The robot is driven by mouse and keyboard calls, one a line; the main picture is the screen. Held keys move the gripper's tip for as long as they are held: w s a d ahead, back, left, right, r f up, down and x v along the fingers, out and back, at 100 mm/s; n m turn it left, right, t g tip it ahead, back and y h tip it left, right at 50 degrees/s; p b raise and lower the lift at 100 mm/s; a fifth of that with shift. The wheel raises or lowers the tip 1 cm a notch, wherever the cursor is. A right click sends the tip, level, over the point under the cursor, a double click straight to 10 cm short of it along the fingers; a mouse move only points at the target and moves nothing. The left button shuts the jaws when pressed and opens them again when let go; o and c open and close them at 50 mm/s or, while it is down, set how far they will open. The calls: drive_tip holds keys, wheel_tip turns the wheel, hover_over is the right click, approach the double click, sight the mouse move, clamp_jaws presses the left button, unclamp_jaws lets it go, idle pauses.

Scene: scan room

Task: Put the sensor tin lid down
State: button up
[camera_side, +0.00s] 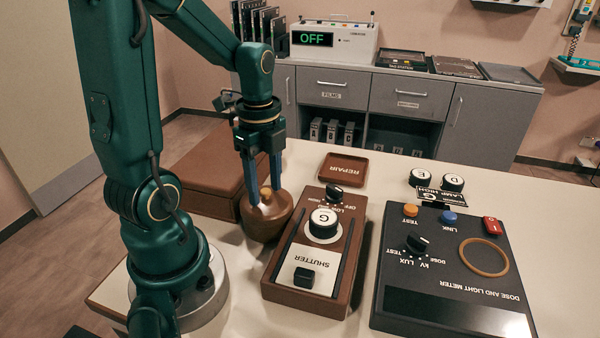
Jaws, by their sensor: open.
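A round brown tin (262,228) stands on the pale table, left of the shutter box. Its top, which looks like the lid, carries a small brass knob (266,193). My gripper (265,197) points straight down over it, its blue fingers open on either side of the knob. I cannot tell whether the fingers touch the knob. I cannot make out a seam between lid and tin, so I cannot tell how the lid sits.
The brown shutter box (313,250) stands close on the right, with the dark dose and light meter (450,275) beyond. Behind are a brown case (195,170) and the repair tray (343,157). Two lettered round caps (452,182) sit at the back right.

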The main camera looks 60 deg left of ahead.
sight(266, 190)
drive_tip(key=shift+r, duration=0.1)
wheel_tip(266, 190, up, 4)
drive_tip(key=shift+r, duration=0.45)
drive_tip(key=shift+d+r, duration=0.2)
drive_tip(key=shift+d, duration=0.1)
drive_tip(key=s+d+r+n+t, duration=0.1)
drive_tip(key=d+r+n+t, duration=0.1)
drive_tip(key=d+n+t, duration=0.3)
drive_tip(key=d+n, duration=0.4)
drive_tip(key=n, duration=0.2)
drive_tip(key=shift+s+d+r, duration=0.35)
drive_tip(key=shift+d, duration=0.05)
drive_tip(key=shift+o, duration=0.3)
drive_tip(key=shift+s+d+n+t, duration=0.15)
drive_tip(key=shift+d+n, duration=0.15)
drive_tip(key=shift+n, duration=0.3)
drive_tip(key=shift+s+d+n+t, duration=0.15)
drive_tip(key=shift+d+n, duration=0.1)
drive_tip(key=shift+n, duration=0.35)
